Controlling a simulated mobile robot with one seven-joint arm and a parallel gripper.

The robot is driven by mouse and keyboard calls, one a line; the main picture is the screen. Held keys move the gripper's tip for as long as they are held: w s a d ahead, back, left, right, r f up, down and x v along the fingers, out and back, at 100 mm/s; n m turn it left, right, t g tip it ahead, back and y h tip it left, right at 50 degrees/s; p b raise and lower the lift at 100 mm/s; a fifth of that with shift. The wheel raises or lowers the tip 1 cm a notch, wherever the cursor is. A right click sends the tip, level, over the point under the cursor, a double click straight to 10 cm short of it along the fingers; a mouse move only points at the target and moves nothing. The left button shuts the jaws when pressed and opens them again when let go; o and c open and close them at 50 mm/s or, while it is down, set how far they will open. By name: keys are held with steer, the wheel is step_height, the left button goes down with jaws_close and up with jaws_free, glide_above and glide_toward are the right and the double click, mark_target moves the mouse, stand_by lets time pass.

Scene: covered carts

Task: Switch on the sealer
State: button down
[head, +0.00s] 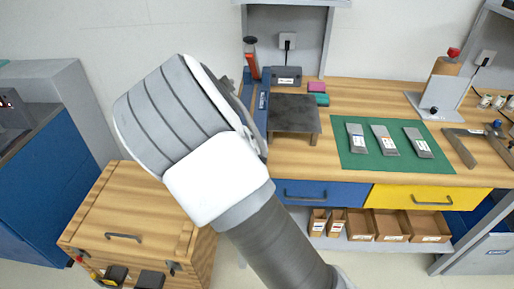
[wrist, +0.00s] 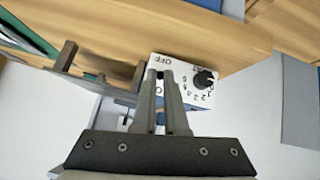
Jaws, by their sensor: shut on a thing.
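The sealer (head: 262,105) stands at the left end of the wooden workbench, a narrow blue body with a raised red lever ending in a black knob. In the wrist view its white end panel (wrist: 185,66) carries the printed word OFF and a black numbered dial (wrist: 204,80). My gripper (wrist: 168,74) is at this panel, left of the dial and just below the word OFF. Its two fingers are close together, shut on the sealer's switch, which they mostly hide. In the head view my arm hides the gripper and the sealer's near end.
A dark metal stand (head: 294,113) is right of the sealer. A green mat (head: 352,163) with three flat packets lies further right. A wooden chest (head: 130,205) stands at the lower left. A blue drawer (head: 320,193) is under the bench top.

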stand_by(0.4)
steer(key=c, duration=1)
jaws_free()
steer(key=shift+o, duration=0.2)
steer(key=p+v, duration=0.4)
steer(key=v, duration=1.3)
steer(key=shift+r+p, duration=0.3)
steer(key=shift+p, duration=0.1)
steer(key=shift+f, duration=0.1)
